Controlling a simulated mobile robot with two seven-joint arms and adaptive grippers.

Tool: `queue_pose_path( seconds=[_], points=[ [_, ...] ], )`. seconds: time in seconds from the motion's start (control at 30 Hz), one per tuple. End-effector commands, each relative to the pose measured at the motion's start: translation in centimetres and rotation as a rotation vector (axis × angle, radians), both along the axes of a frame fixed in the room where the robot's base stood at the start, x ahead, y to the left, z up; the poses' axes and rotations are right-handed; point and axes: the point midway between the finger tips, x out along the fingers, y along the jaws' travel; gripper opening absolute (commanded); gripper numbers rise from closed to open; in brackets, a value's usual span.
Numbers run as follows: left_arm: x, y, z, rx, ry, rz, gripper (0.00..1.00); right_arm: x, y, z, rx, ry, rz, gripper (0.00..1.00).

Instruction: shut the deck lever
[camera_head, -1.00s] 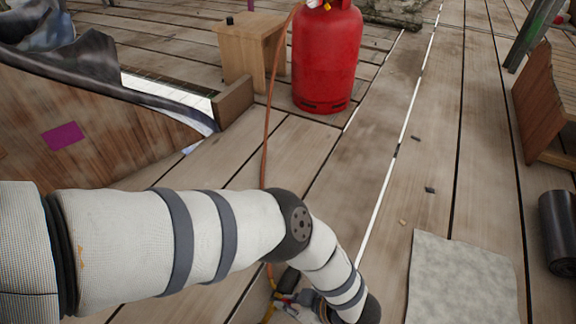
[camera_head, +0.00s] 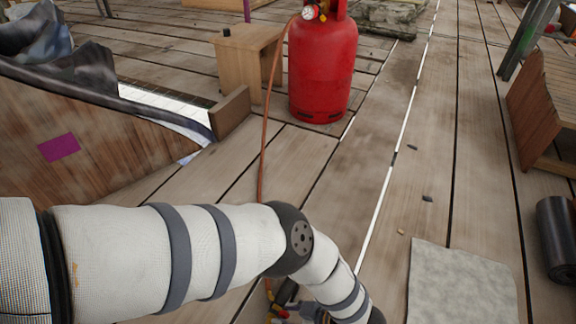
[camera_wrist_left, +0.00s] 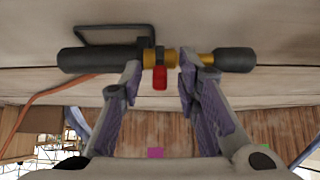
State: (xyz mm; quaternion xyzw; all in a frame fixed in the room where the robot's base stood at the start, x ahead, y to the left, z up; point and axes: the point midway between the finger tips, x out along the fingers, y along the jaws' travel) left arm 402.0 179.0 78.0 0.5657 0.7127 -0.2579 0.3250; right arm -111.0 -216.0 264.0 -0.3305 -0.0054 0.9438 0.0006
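In the left wrist view, a torch-like fitting lies across the boards, with a black grip at its left, a brass middle and a dark end at its right. A small red lever (camera_wrist_left: 160,77) hangs from the brass part (camera_wrist_left: 178,59). My left gripper (camera_wrist_left: 160,86) is open, with one finger on each side of the red lever and a gap to both. Its fingertips are close to the brass part; contact cannot be told. In the head view, my left arm hides most of the fitting (camera_head: 287,291) at the bottom edge. My right gripper is out of view.
A red gas cylinder (camera_head: 323,70) stands on the deck, with an orange hose (camera_head: 264,160) running toward the fitting. A wooden stool (camera_head: 247,62) stands beside it. A grey mat (camera_head: 462,285) and a black roll (camera_head: 557,238) lie at right. Boards between are mostly clear.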

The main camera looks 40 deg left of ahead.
Motion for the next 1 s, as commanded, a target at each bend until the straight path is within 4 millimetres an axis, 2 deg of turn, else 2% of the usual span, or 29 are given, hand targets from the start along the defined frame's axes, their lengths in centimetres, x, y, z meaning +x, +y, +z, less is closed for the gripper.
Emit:
queue_pose_path(
  seconds=[0.2,0.4,0.57,1.0],
  points=[
    [0.9,-3.8,4.4,-0.004,-0.001,-0.004,0.30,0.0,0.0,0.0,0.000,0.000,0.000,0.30],
    [1.5,-6.4,7.5,-0.001,-0.001,-0.002,0.30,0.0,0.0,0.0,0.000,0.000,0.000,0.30],
    [1.6,-7.2,8.4,-0.001,0.001,-0.002,0.30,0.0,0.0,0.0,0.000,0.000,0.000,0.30],
    [1.5,-7.1,8.7,-0.001,0.003,-0.002,0.30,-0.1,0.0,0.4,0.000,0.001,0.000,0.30]
  ],
)
